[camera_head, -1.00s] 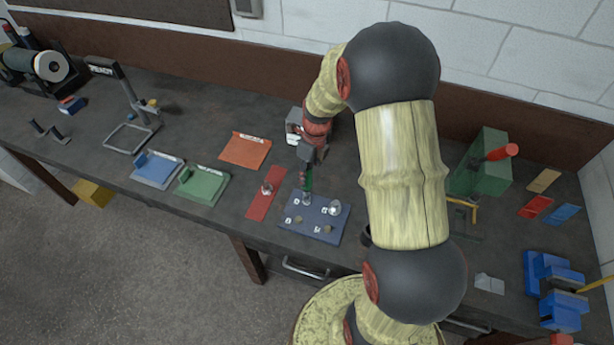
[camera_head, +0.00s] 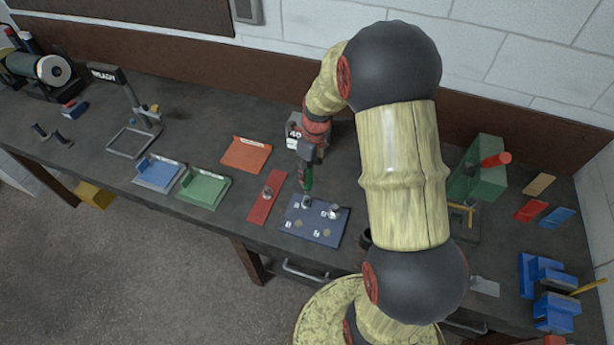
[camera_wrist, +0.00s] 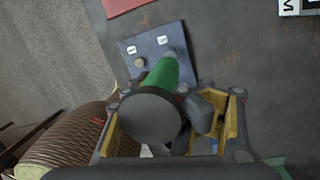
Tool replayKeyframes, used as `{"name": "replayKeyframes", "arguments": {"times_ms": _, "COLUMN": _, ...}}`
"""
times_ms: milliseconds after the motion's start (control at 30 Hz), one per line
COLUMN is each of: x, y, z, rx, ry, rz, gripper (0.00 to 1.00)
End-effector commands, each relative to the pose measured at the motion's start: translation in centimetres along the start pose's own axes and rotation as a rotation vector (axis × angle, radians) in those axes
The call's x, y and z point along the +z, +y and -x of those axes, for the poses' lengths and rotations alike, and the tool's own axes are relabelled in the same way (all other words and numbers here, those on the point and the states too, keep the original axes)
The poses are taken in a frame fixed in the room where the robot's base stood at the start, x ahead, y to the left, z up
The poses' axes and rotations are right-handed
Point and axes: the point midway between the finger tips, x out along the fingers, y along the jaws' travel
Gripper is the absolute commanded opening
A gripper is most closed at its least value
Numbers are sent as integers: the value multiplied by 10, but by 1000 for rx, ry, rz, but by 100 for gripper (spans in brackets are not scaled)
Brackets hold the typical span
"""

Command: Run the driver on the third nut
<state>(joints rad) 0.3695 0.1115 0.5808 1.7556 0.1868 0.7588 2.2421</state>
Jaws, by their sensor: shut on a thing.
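My gripper (camera_head: 307,162) is shut on the green-handled driver (camera_head: 308,184). In the wrist view the green handle (camera_wrist: 165,78) lies between the gripper's yellow-sided fingers (camera_wrist: 172,130). The driver points down at the back left of the blue plate (camera_head: 312,240), over a silver nut or socket (camera_head: 307,202). I cannot tell whether they touch. A second silver piece (camera_head: 334,211) stands at the plate's back right. Two smaller, duller fittings, one at front left (camera_head: 298,221) and one at front right (camera_head: 326,233), sit beside white labels. The wrist view hides the driver's tip.
A red strip (camera_head: 262,208) with a silver piece lies left of the plate. Green (camera_head: 207,190), blue (camera_head: 157,174) and orange (camera_head: 246,154) trays lie farther left. A green case (camera_head: 480,172) stands at right.

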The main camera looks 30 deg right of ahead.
Motion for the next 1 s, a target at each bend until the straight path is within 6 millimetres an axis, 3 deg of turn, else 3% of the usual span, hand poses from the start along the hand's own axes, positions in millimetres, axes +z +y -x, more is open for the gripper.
{"name": "replayKeyframes", "arguments": {"times_ms": 467, "x": 3, "y": 4, "z": 36, "rx": -2, "ry": -2, "rz": 0, "gripper": 0}}
{"name": "replayKeyframes", "arguments": {"times_ms": 1000, "x": 3, "y": 4, "z": 36, "rx": -2, "ry": -2, "rz": 0, "gripper": 0}}
